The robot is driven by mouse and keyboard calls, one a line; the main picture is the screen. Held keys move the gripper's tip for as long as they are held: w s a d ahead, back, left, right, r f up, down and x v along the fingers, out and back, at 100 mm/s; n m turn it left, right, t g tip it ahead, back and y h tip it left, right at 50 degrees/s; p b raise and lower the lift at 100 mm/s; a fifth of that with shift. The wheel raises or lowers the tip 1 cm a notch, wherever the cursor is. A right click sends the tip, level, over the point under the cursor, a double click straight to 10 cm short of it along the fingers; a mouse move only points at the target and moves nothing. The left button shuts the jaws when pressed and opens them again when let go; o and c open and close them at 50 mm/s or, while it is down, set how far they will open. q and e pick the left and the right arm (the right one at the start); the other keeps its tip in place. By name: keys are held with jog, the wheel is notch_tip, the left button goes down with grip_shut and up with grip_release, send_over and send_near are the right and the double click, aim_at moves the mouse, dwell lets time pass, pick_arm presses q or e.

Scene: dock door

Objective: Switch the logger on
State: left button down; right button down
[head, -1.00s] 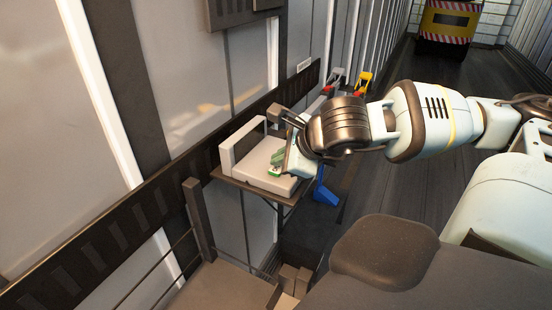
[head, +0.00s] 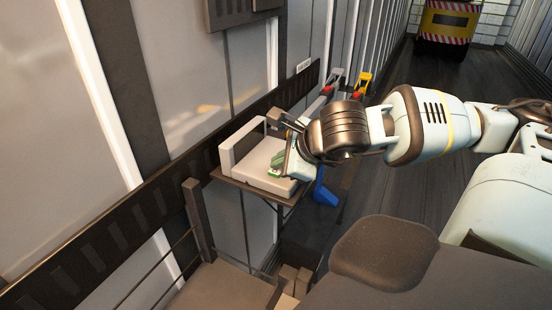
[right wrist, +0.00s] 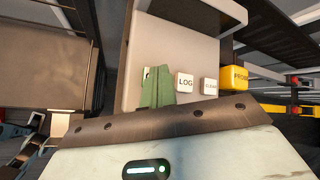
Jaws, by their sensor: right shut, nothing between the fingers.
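The logger (head: 258,172) is a pale box with a raised back part, on a small bracket shelf against the wall in the head view. The right wrist view shows its pale face (right wrist: 188,45) with a white LOG key (right wrist: 185,83) and a smaller white key marked CLEAR (right wrist: 210,85). My right gripper (head: 277,160) is over the logger's top, its green fingers (right wrist: 157,88) shut and empty, just left of the LOG key. A small pale part (right wrist: 147,73) shows behind the fingers, mostly hidden; I cannot tell whether they touch it. My left gripper is out of view.
A yellow block (right wrist: 238,77) with partly hidden lettering sits right of the keys. Red and yellow-handled items (head: 362,82) are along the wall beyond the logger. A blue object (head: 325,193) is below the shelf.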

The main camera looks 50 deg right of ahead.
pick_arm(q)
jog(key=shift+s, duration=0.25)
pick_arm(e)
jog(key=shift+f, duration=0.25)
jog(key=shift+r, duration=0.1)
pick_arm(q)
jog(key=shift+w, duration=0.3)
pick_arm(e)
jog(key=shift+r, duration=0.85)
jog(key=shift+r, duration=0.1)
notch_tip(320, 180, up, 2)
jog(key=shift+r+b, duration=0.5)
jog(key=shift+r, duration=0.9)
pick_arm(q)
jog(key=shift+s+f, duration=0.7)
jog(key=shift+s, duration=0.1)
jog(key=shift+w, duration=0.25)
